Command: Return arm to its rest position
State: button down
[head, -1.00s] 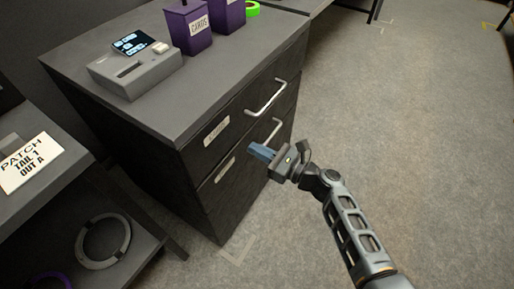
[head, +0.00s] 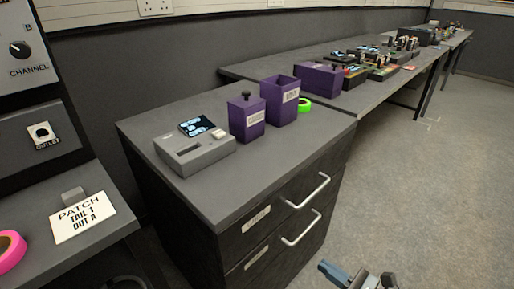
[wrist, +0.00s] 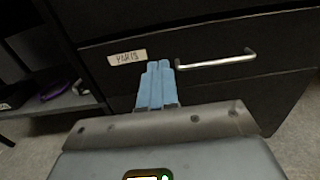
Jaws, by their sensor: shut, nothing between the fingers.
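My gripper (head: 346,274) shows at the bottom edge of the head view, low in front of the drawer cabinet (head: 182,218). In the wrist view its blue fingers (wrist: 157,88) lie together, shut and empty. They point toward a dark drawer front with a label (wrist: 127,57) and a metal handle (wrist: 216,62). I see no contact with the handle. Both drawers of the cabinet look closed, with an upper handle (head: 308,191) and a lower handle (head: 301,228). Most of my arm is out of the head view.
A long bench (head: 345,62) with several devices runs behind. At left are a patch card (head: 82,217) and pink tape (head: 10,250). Floor (head: 400,190) at right is clear.

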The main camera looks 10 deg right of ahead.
jog(key=s+a+f+n+g+h+p, duration=0.1)
jog(key=s+a+f+n+g+h, duration=0.15)
jog(key=s, duration=0.35)
jog(key=s+a+f+n+g+h+p, duration=0.1)
jog(key=s+f+n+h+p, duration=0.15)
jog(key=s, duration=0.35)
jog(key=s+r+n+h+p, duration=0.25)
jog(key=s+n, duration=0.35)
jog(key=s, duration=0.4)
jog(key=s+r+n+t+h+p, duration=0.1)
jog(key=s+r+n, duration=0.3)
jog(key=r, duration=0.7)
jog(key=s+d+r+n+t+h+p, duration=0.1)
jog(key=s+r+n, duration=0.3)
jog(key=r+n, duration=0.4)
jog(key=s+r+n+t+h+p, duration=0.1)
jog(key=s+r+n, duration=0.3)
jog(key=r, duration=0.9)
jog(key=shift+s+d+r+n+t+p, duration=0.3)
jog(key=shift+n+t+p, duration=0.2)
jog(key=shift+n, duration=0.4)
jog(key=shift+w, duration=0.1)
